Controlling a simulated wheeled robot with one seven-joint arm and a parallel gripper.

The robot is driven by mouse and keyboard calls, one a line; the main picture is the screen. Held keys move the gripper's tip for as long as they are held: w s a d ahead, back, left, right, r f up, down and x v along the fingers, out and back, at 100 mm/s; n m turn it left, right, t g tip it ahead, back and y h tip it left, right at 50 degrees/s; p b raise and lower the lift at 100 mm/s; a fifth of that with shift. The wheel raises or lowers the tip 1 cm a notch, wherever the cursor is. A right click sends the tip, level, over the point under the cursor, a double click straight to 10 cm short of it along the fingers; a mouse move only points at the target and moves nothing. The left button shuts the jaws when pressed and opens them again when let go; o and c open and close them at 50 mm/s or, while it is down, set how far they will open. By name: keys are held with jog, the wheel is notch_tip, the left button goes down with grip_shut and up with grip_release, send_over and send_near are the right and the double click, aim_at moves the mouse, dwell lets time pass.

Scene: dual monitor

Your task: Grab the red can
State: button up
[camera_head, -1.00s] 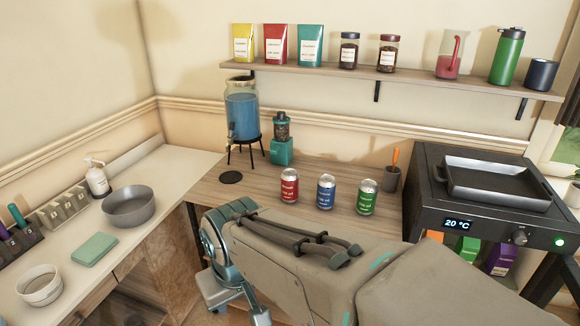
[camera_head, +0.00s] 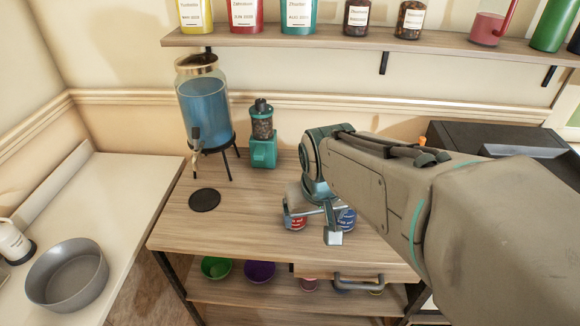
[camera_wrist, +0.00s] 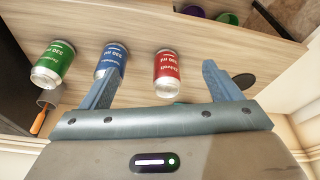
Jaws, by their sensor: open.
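The red can (camera_head: 297,221) stands on the wooden table, partly hidden by my gripper in the head view. In the wrist view the red can (camera_wrist: 166,68) appears between my two spread fingers, nearer the right one in depth I cannot judge. My gripper (camera_head: 313,224) is open and empty, low over the table at the cans; its fingers also show in the wrist view (camera_wrist: 161,74). The blue can (camera_wrist: 111,62) is just left of the red one, partly covered by the left finger. It also shows in the head view (camera_head: 347,220).
The green can (camera_wrist: 53,62) stands beyond the blue one; my arm hides it in the head view. A blue-filled dispenser (camera_head: 206,110), a teal grinder (camera_head: 263,145) and a black coaster (camera_head: 204,200) are on the table. The table's front left is clear.

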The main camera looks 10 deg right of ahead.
jog(key=w+m+t, duration=0.1)
jog(key=w, duration=0.9)
send_over(298, 224)
jog(key=f, duration=0.7)
jog(key=shift+w+f, duration=0.25)
jog(key=shift+w, duration=0.15)
jog(key=shift+b+x, duration=0.75)
jog(key=shift+x, duration=2.15)
jog(key=shift+r, duration=0.1)
jog(key=c, duration=1.3)
